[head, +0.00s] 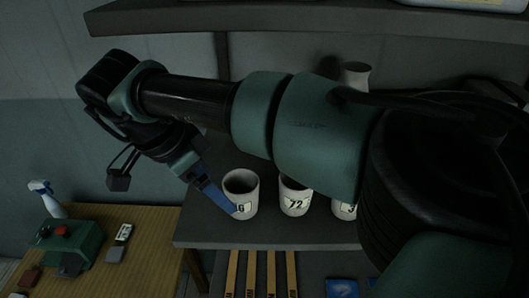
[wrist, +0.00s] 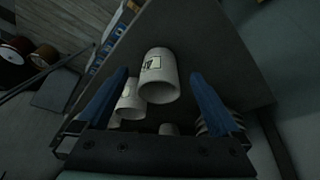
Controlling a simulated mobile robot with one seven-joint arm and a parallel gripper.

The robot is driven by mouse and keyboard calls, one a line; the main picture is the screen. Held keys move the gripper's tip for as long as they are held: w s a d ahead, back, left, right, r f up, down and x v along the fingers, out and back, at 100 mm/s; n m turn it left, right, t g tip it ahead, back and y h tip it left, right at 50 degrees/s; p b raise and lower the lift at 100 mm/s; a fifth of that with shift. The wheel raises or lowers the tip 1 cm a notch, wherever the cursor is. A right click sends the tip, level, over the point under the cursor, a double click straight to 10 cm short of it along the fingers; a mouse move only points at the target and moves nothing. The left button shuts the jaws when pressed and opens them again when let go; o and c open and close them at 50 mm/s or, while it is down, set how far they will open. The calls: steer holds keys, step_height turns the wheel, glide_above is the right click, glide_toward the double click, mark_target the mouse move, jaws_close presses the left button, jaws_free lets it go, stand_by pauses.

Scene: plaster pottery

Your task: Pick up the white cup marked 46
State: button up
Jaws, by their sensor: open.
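The white cup (head: 241,186) at the left end of the row stands upright on a grey shelf (head: 270,236). A 6 shows on its label; the digit before it is hidden behind my blue finger. My gripper (head: 216,196) is at the cup's left side in the head view. In the wrist view my gripper (wrist: 160,76) is open, with one blue finger on each side. The nearest white cup (wrist: 160,88) shows between the fingers, its label too small to read surely. I cannot tell whether a finger touches it.
A white cup marked 72 (head: 294,192) stands just right of it, and a third cup (head: 344,212) is partly hidden by my arm. Another shelf (head: 300,22) hangs above. A wooden table (head: 150,262) at lower left holds a spray bottle (head: 49,203) and a green box (head: 72,243).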

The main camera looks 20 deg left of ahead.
mark_target(242, 188)
steer(key=w+d, duration=0.1)
steer(key=w+d+p, duration=0.1)
steer(key=shift+w, duration=0.35)
steer(key=p+x, duration=0.2)
steer(key=x, duration=0.3)
steer(key=shift+w+d+f, duration=0.1)
steer(key=shift+w, duration=0.15)
steer(key=shift+c, duration=0.3)
steer(key=c, duration=1.3)
steer(key=shift+o, duration=0.2)
